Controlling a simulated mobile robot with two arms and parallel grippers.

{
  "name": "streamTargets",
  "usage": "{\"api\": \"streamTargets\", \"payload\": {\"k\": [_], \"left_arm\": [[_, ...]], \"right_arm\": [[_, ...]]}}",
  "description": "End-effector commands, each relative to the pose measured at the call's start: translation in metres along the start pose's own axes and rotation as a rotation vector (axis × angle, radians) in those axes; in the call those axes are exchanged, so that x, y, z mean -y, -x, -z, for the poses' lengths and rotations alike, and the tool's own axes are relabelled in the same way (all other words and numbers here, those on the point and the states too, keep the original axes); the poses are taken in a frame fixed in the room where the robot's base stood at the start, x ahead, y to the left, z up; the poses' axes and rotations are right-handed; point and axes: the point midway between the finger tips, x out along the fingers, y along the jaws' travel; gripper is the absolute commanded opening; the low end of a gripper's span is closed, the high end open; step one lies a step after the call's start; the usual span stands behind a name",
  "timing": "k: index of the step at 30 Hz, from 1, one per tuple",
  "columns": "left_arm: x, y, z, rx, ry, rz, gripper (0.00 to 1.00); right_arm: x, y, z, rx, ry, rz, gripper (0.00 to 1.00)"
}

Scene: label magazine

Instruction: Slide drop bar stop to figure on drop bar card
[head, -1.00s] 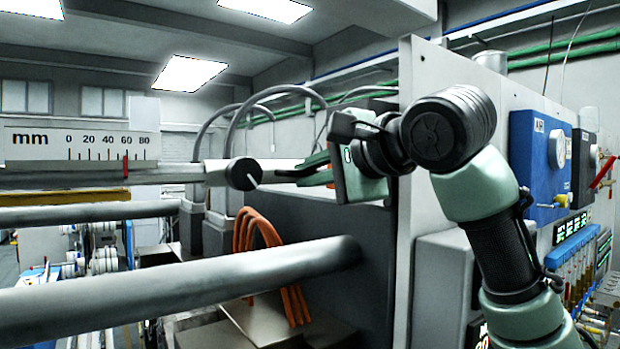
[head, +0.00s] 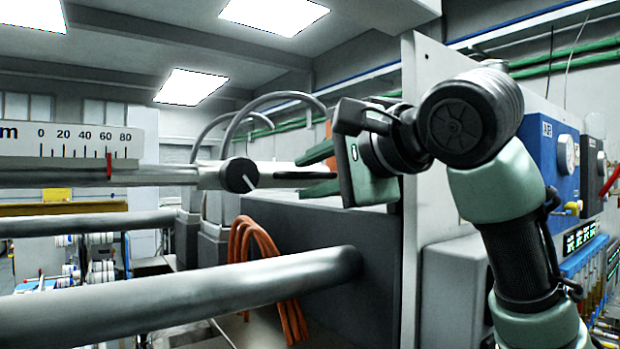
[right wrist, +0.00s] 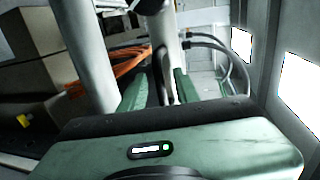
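The white mm scale (head: 70,140) is at the left in the head view, on a grey horizontal bar (head: 130,177). A red pointer (head: 109,166) stands at about 60 on it. A round black knob (head: 239,175) with a white mark sits on the bar, right of the scale. My right gripper (head: 317,172) is open, right of the knob, its green fingers above and below a dark slim part (head: 287,175). The right wrist view shows the open fingers (right wrist: 158,84) with a dark part between them; contact cannot be told. The drop bar card is not visible. My left gripper is not in view.
Two thick grey rollers (head: 190,292) cross below the bar. Orange cables (head: 262,270) hang beneath my right gripper, beside a dark grey machine side (head: 320,230). A light panel (head: 420,130) stands behind my right arm.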

Motion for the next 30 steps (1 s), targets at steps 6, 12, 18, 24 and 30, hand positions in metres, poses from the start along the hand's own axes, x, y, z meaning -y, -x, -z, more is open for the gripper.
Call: {"api": "streamTargets", "payload": {"k": [6, 12, 18, 24, 30], "left_arm": [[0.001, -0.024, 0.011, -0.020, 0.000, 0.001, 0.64], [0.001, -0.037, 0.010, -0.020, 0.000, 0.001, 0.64], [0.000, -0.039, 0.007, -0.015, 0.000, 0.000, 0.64], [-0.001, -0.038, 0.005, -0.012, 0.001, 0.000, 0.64], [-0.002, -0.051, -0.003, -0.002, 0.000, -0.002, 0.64]], "right_arm": [[-0.004, 0.035, -0.001, 0.000, 0.002, 0.005, 0.32], [-0.003, 0.064, -0.002, 0.000, 0.002, 0.002, 0.32], [-0.001, 0.073, -0.002, 0.001, 0.001, 0.000, 0.32], [-0.001, 0.073, -0.002, 0.001, 0.001, -0.001, 0.33], [-0.001, 0.088, -0.009, -0.012, 0.021, 0.014, 0.33]]}}
